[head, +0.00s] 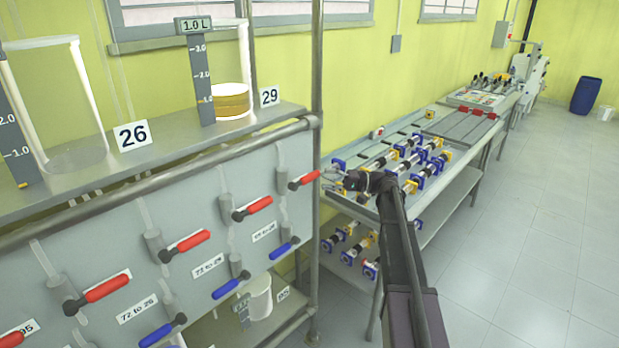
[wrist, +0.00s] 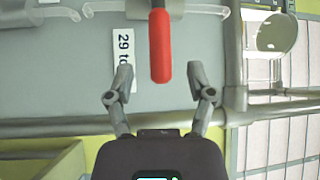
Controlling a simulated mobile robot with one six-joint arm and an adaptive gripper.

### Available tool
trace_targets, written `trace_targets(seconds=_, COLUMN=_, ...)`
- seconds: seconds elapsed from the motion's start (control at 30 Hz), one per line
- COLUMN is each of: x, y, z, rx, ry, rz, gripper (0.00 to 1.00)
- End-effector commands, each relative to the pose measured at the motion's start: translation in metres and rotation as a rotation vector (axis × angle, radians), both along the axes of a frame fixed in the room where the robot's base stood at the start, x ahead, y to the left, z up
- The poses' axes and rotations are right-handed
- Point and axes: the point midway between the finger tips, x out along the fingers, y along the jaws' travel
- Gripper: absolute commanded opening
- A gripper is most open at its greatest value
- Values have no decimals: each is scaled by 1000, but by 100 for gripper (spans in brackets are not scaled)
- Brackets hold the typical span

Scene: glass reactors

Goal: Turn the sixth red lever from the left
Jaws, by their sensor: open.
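The red levers run in a rising row on the grey panel in the head view. The rightmost red lever (head: 304,180) sits near the right post and points right toward my gripper (head: 328,181). In the wrist view a red lever (wrist: 160,45) points down the picture, its rounded end between the fingertips of my gripper (wrist: 161,84). The fingers are open, one on each side of the lever with gaps. Other red levers (head: 258,208) are farther left; the leftmost (head: 12,339) is cut by the frame edge, so I cannot tell the full count.
Blue levers (head: 285,248) sit in a lower row. A metal post (head: 317,70) and a horizontal rail (head: 160,180) border the panel. Glass vessels (head: 231,75) stand on the shelf above. A bench with fittings (head: 455,150) lies beyond my arm.

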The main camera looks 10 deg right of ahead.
Motion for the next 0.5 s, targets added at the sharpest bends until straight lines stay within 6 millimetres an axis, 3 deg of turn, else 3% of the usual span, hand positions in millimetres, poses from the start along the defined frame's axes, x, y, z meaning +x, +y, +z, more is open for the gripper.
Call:
trace_targets(seconds=0.2, x=4, y=32, z=4, rx=0, ry=0, rz=2, gripper=69)
trace_targets(seconds=0.5, x=8, y=54, z=6, rx=0, ry=0, rz=1, gripper=69)
